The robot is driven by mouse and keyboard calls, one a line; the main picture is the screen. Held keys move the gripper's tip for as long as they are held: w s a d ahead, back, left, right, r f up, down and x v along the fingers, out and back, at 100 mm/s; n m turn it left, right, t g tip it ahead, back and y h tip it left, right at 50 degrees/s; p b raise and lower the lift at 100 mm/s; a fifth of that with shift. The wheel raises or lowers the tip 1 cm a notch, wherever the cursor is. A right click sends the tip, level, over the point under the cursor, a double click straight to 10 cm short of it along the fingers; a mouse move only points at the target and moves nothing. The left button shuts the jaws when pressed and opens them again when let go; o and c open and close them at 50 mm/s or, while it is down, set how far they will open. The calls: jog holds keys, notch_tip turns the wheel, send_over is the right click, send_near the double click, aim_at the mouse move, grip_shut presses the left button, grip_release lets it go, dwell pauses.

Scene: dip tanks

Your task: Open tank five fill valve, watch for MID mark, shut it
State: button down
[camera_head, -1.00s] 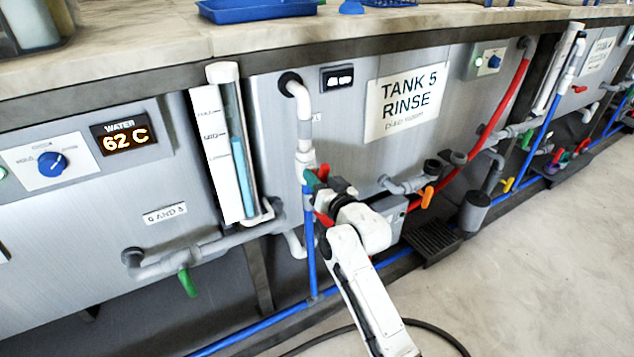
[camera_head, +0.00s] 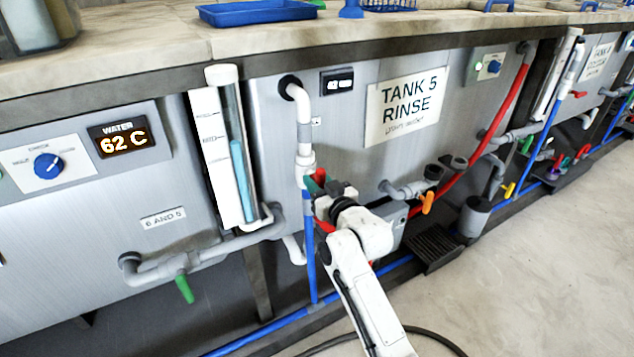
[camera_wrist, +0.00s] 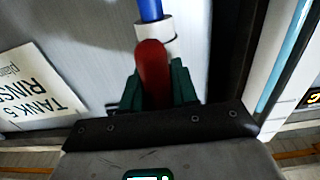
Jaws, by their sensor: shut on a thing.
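The tank five fill valve is on the white and blue pipe (camera_head: 304,130) left of the TANK 5 RINSE sign (camera_head: 405,105). Its red handle (camera_wrist: 152,75) sits between the green finger pads of my gripper (camera_wrist: 157,88) in the wrist view. My gripper (camera_head: 322,186) is shut on this handle; it and my wrist hide most of the valve in the head view. The sight tube (camera_head: 240,170) stands left of the pipe with a marked white scale (camera_head: 214,165). The top of its blue column is close to the MID mark, seemingly just below it.
A grey drain pipe with a green handle (camera_head: 184,288) is at lower left. An orange-handled valve (camera_head: 427,202) and a red hose (camera_head: 500,125) are right of my gripper. A dark floor grate (camera_head: 433,245) lies below. The floor at right is clear.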

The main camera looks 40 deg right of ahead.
jog(key=shift+f, duration=0.15)
jog(key=c, duration=1)
grip_release()
jog(key=shift+o, duration=0.2)
jog(key=shift+s, duration=0.1)
jog(key=p+v, duration=0.1)
jog(key=v, duration=0.9)
jog(key=shift+s+a+p, duration=0.15)
jog(key=shift+s+p, duration=0.15)
jog(key=shift+s, duration=0.05)
